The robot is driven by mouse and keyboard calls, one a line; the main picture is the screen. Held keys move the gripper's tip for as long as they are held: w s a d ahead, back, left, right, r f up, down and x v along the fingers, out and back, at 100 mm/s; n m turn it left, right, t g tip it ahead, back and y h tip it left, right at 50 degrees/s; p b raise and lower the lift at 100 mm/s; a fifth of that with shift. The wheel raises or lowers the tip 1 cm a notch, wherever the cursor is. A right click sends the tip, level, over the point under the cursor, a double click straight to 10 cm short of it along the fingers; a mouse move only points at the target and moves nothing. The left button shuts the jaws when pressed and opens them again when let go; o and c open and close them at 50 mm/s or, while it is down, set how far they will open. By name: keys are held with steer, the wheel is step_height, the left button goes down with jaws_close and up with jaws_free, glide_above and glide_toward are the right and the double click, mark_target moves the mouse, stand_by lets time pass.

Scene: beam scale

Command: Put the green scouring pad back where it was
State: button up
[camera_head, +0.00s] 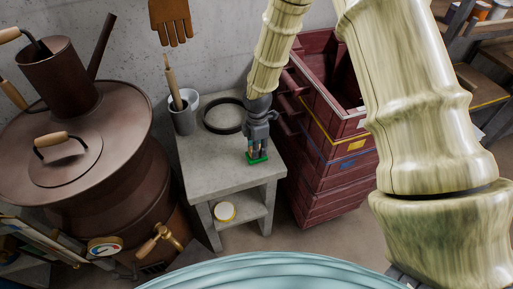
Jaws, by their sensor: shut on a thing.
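The green scouring pad (258,159) is small and flat and shows at the tips of my gripper (258,151). My gripper points down over the front right part of the grey table (210,157) and is shut on the pad. The pad appears at or just above the table top; I cannot tell whether it touches. The fingers hide part of the pad.
A dark ring (206,124) lies at the table's back, beside a grey pot (183,117) holding a wooden-handled tool. Stacked red crates (331,190) stand close right; a brown boiler (75,190) stands left.

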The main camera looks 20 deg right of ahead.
steer(key=shift+f, duration=0.65)
steer(key=o, duration=1.1)
steer(key=shift+r, duration=0.1)
steer(key=shift+r+b, duration=1.65)
steer(key=shift+r, duration=4.25)
